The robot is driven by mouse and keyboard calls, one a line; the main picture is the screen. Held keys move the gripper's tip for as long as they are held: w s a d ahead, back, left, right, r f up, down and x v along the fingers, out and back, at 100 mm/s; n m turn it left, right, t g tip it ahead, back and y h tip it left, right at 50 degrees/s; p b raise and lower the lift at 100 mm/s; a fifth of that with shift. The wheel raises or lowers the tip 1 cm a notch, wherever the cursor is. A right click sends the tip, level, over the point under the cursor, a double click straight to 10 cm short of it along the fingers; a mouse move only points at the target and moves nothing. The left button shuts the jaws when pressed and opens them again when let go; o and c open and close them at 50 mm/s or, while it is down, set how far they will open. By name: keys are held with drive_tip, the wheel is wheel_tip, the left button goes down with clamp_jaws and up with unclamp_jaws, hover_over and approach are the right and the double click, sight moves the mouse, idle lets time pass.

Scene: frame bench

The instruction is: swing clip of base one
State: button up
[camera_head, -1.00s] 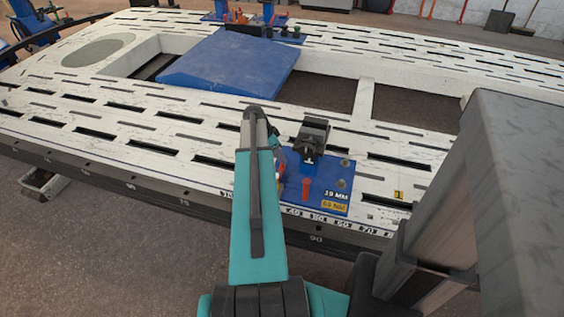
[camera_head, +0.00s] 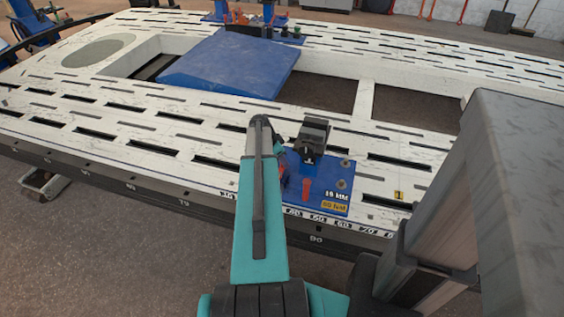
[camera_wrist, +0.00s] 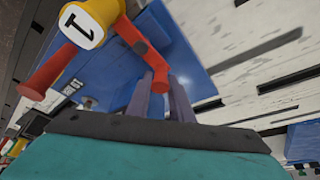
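Base one is a blue plate (camera_head: 325,178) at the front edge of the white bench, bearing a black clamp block (camera_head: 312,136). A red part (camera_head: 306,189) stands on the plate. In the wrist view, a yellow piece marked 1 (camera_wrist: 90,20) carries a red lever (camera_wrist: 135,48) on its right and a red handle (camera_wrist: 45,75) on its left. In the head view my arm hides the fingers.
The slotted bench top (camera_head: 120,112) has large openings behind the plate. A blue sloped panel (camera_head: 230,62) lies across the frame. Another blue base (camera_head: 300,38) with parts stands at the far side. Bare bench lies left of my arm.

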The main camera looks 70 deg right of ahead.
drive_tip(key=shift+a, duration=0.4)
clamp_jaws()
drive_tip(key=shift+d, duration=0.3)
